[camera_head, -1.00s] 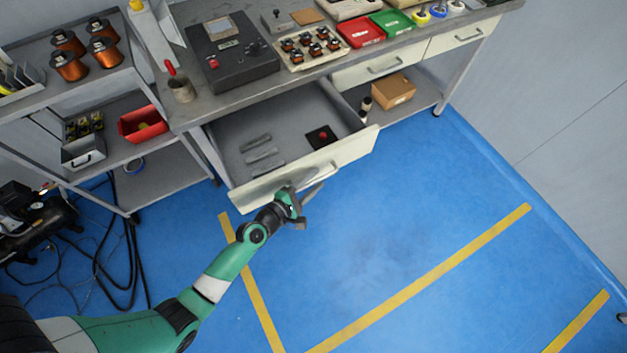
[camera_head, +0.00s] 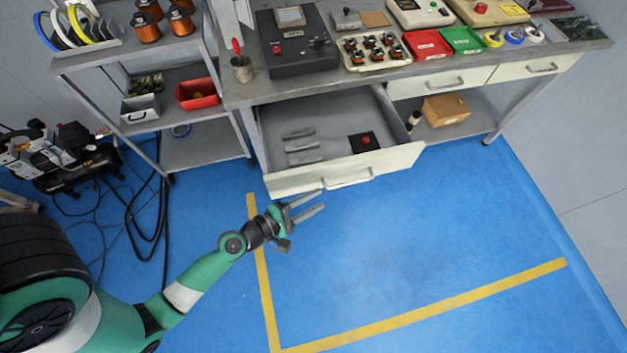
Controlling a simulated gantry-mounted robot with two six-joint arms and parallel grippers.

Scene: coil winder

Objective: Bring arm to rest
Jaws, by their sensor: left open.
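My left arm is green and white and comes in from the lower left. Its gripper (camera_head: 318,202) is open and empty, with its two grey fingers pointing right. It is in front of the open drawer (camera_head: 345,172) of the workbench, below the drawer's handle in the picture and seemingly apart from it. My right gripper is not in view.
The pulled-out drawer holds grey pieces (camera_head: 300,145) and a black block with a red button (camera_head: 365,142). A shelf rack (camera_head: 205,150) stands left of the bench, a compressor (camera_head: 72,155) with hoses (camera_head: 150,220) at far left.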

